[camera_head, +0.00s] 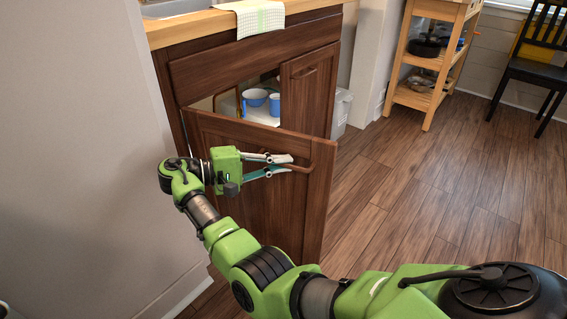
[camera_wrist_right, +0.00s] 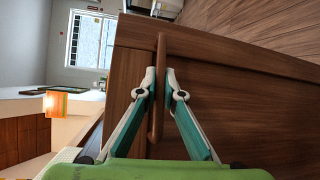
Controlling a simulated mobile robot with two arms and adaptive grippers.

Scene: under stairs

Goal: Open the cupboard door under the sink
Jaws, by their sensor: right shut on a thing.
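The brown wooden cupboard door (camera_head: 315,205) under the sink counter stands swung out, its hinge side at the left, so part of the inside shows. My right gripper (camera_head: 290,163) is shut on the door's brown bar handle (camera_head: 307,169). In the right wrist view the handle (camera_wrist_right: 158,55) passes between the fingertips (camera_wrist_right: 160,76), with the door panel (camera_wrist_right: 235,100) behind. A second door (camera_head: 309,92) at the right of the cupboard is closed. My left gripper is not in view.
A towel (camera_head: 258,16) hangs over the counter edge. A grey wall (camera_head: 75,130) is close at left. A wooden trolley (camera_head: 398,96) stands back right; the floor (camera_head: 450,190) between is clear.

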